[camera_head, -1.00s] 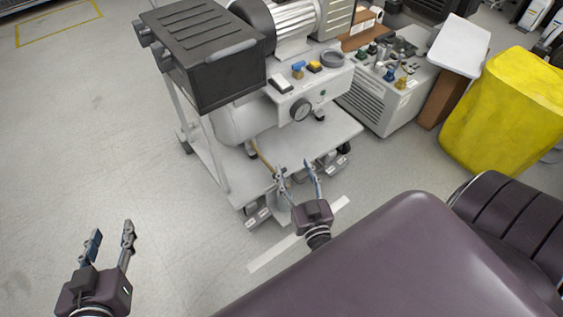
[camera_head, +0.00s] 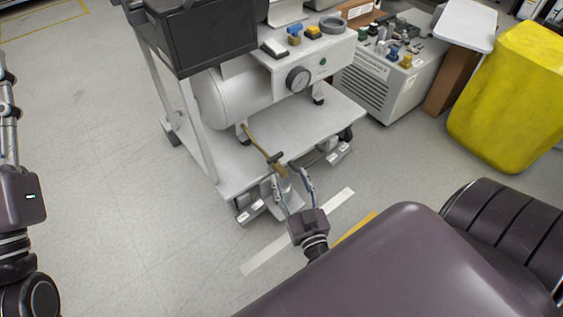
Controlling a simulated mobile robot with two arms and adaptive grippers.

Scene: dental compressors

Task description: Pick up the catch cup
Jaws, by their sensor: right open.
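A grey, translucent-looking shape that seems to be the catch cup (camera_head: 290,193) sits low at the front edge of the compressor cart, below a brass drain pipe (camera_head: 257,142) with a dark handle. My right gripper (camera_head: 291,176) is open, with one finger on each side of this shape. Whether the fingers touch it I cannot tell. The fingers and wrist partly hide it. My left gripper (camera_head: 8,100) is at the left edge, far from the cup, cut off by the frame, and its opening is unclear.
The cart's lower shelf (camera_head: 220,160) carries a white tank (camera_head: 232,95) with a pressure gauge (camera_head: 298,79). Grey pedals or feet (camera_head: 252,211) stick out below the shelf. A yellow bin (camera_head: 505,95) and a grey unit (camera_head: 385,88) stand at right. Floor at left is clear.

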